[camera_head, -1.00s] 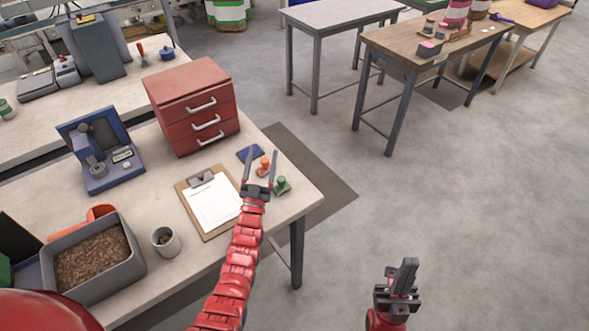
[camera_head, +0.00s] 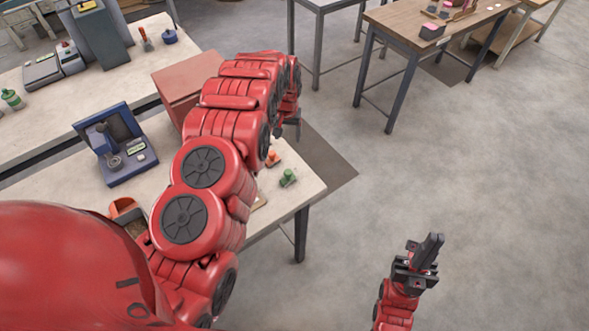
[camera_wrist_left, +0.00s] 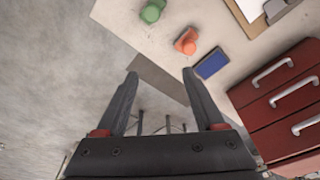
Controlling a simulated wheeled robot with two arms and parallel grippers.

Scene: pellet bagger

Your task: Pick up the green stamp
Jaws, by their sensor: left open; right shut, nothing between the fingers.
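The green stamp (camera_head: 288,178) stands on the light workbench (camera_head: 308,193) near its right edge. It also shows at the top of the left wrist view (camera_wrist_left: 152,11). An orange stamp (camera_head: 272,158) stands beside it and also shows in the wrist view (camera_wrist_left: 187,42). My left gripper (camera_head: 289,128) is open and empty beyond the stamps in the head view. In the wrist view, the space between its fingertips (camera_wrist_left: 160,74) shows floor and bench edge, apart from both stamps. My right gripper (camera_head: 428,248) is shut and empty over the floor at lower right.
A blue pad (camera_wrist_left: 212,64) lies beside the orange stamp, near the red drawer cabinet (camera_wrist_left: 290,95). The clipboard (camera_wrist_left: 247,10) is mostly hidden by my left arm in the head view. A blue device (camera_head: 120,150) stands on the bench. Open floor lies to the right.

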